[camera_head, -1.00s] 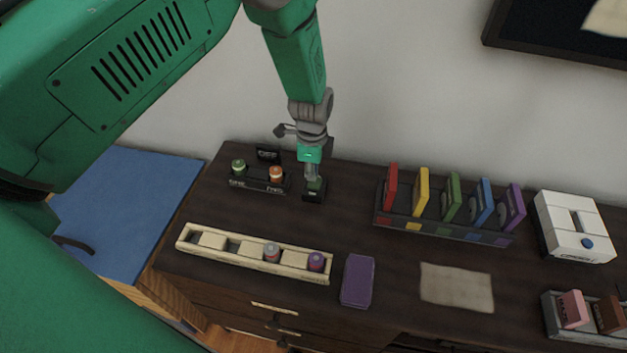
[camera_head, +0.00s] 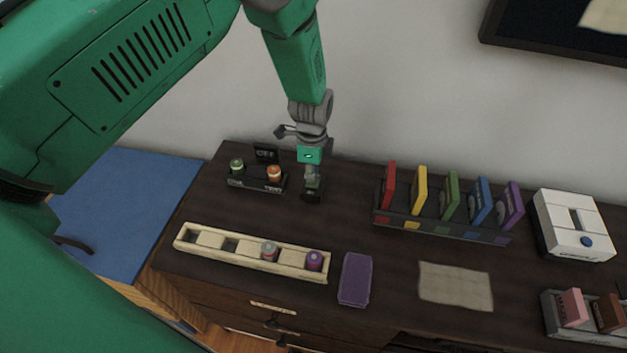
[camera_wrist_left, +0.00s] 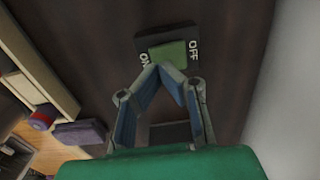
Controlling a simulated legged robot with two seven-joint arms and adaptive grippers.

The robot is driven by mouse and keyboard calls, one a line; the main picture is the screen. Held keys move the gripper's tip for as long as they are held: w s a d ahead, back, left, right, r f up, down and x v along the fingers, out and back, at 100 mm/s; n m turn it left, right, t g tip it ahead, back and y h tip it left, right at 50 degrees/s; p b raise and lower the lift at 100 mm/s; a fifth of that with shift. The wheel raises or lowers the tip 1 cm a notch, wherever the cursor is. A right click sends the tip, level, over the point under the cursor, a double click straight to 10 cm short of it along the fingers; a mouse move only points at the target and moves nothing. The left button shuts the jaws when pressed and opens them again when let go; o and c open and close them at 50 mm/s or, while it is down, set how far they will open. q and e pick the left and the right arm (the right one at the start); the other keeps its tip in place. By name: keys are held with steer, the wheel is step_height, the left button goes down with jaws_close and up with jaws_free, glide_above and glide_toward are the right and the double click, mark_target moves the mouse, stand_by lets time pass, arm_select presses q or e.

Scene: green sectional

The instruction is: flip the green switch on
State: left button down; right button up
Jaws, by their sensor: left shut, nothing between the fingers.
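The green switch (camera_wrist_left: 174,54) is a green rocker in a dark housing, marked ON at its left end and OFF at its right end in the left wrist view. In the head view the switch (camera_head: 312,194) stands near the back left of the dark dresser, partly hidden under my gripper. My left gripper (camera_wrist_left: 172,74) is shut and empty, pointing down with its fingertips at the rocker's near edge, toward the ON side. It also shows in the head view (camera_head: 312,181). I cannot tell whether the tips touch the rocker, or which side is pressed. My right gripper is in neither view.
A dark rack (camera_head: 243,182) with green and orange bottles stands just left of the switch. A cream tray (camera_head: 214,254), purple box (camera_head: 355,279) and cloth (camera_head: 456,287) lie in front. A rack of coloured cards (camera_head: 444,228) stands right. The wall (camera_head: 420,90) is close behind.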

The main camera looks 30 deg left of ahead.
mark_target(312, 184)
arm_select(q)
steer(key=shift+d+f, duration=0.15)
steer(key=shift+d, duration=0.05)
steer(key=shift+a+f+b, duration=0.3)
steer(key=shift+a+f, duration=0.05)
steer(key=shift+f, duration=0.05)
steer(key=shift+d+f, duration=0.2)
steer(key=shift+f, duration=0.05)
steer(key=shift+f+b, duration=0.25)
steer(key=shift+b, duration=0.1)
steer(key=shift+r, duration=0.1)
steer(key=shift+r+p, duration=2.7)
steer(key=shift+r, duration=0.75)
